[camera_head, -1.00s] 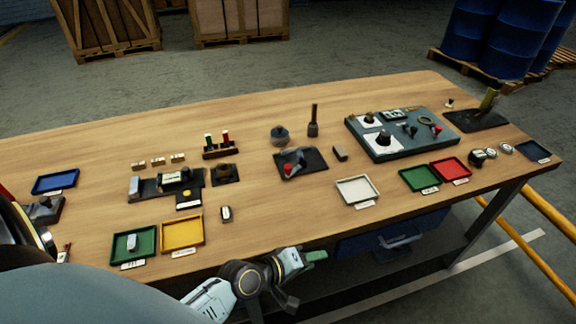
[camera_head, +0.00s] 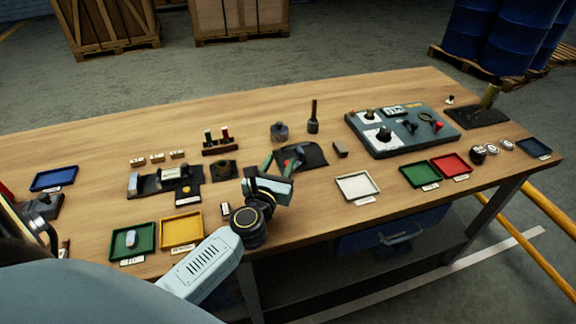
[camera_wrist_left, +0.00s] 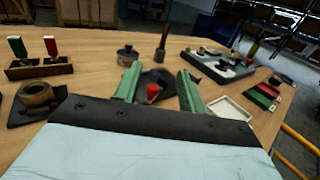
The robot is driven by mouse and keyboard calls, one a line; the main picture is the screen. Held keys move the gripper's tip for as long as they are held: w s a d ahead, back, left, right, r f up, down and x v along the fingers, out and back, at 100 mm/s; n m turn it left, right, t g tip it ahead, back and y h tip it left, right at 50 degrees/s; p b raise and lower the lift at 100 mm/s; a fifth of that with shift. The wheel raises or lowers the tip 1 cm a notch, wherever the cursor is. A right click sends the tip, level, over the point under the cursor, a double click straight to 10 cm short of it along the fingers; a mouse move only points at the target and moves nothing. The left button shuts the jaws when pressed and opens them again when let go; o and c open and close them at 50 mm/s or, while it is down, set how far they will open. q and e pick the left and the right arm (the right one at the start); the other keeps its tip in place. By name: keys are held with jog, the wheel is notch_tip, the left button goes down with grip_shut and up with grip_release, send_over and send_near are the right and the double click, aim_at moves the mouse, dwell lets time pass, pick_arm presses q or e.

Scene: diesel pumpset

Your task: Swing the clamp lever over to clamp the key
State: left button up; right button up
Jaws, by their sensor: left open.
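A dark clamp fixture (camera_head: 315,155) lies mid-table, a flat black plate with a grey part on it. Its red-tipped lever (camera_wrist_left: 152,91) shows in the left wrist view between my fingers. My left gripper (camera_head: 282,160) is over the near left side of this fixture in the head view, and hides part of it. In the left wrist view the green fingers of my left gripper (camera_wrist_left: 160,78) are spread apart, with the red tip between them, nearer the left finger. I cannot tell whether either finger touches it. I cannot make out the key. My right gripper is not in view.
Behind the fixture stand a round dark pot (camera_head: 279,132) and a tall dark post (camera_head: 313,118). A grey panel (camera_head: 390,148) is farther right. A rack (camera_head: 222,149) stands left.

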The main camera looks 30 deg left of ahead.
pick_arm(q)
jog(key=b, duration=0.4)
send_near(296, 162)
jog(key=shift+s+a+r, duration=0.2)
jog(key=shift+s+r, duration=0.25)
jog(key=shift+r, duration=0.1)
jog(key=shift+s+a+r, duration=0.2)
jog(key=shift+s+r, duration=0.25)
jog(key=shift+r, duration=0.1)
jog(key=x, duration=0.6)
jog(key=shift+r, duration=0.25)
jog(key=shift+w+a, duration=0.15)
jog(key=shift+w, duration=0.55)
grip_shut()
